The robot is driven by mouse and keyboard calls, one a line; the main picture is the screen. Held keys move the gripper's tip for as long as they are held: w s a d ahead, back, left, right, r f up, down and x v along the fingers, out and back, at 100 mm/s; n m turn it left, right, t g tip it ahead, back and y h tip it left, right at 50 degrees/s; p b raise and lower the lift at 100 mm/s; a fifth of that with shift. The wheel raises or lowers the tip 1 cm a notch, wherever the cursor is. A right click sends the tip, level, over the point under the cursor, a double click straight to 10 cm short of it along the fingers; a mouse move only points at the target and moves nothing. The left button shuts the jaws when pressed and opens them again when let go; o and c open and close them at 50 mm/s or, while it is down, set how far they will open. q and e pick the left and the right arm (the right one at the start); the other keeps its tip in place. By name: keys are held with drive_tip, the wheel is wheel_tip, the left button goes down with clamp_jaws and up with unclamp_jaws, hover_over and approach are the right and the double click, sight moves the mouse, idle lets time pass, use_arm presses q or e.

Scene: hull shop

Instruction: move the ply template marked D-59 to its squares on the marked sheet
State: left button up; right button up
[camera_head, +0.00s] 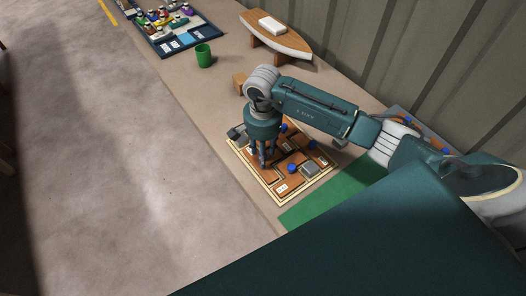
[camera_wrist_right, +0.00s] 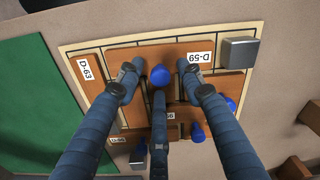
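The ply template marked D-59 (camera_wrist_right: 140,57) is a brown board with a white label and a blue knob (camera_wrist_right: 160,76). It lies on the marked sheet (camera_wrist_right: 67,47), a cream board with dark lines, near its upper edge in the right wrist view. My right gripper (camera_wrist_right: 159,82) is low over the template. Its fingers stand apart around the knob, with gaps visible, and it holds nothing. In the head view this gripper (camera_head: 265,163) points down at the sheet (camera_head: 307,187) and hides much of the template. My left gripper is out of view.
Another template, D-63 (camera_wrist_right: 87,80), lies left of D-59. A grey block (camera_wrist_right: 238,52) sits at the upper right corner. Other brown pieces with blue knobs crowd the sheet. A green mat (camera_head: 325,200), green cup (camera_head: 203,56) and boat model (camera_head: 275,38) share the bench.

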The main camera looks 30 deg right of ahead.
drive_tip(key=shift+r, duration=0.3)
wheel_tip(320, 180, up, 12)
drive_tip(key=b, duration=0.3)
drive_tip(key=shift+f+b, duration=0.15)
drive_tip(key=shift+b, duration=0.15)
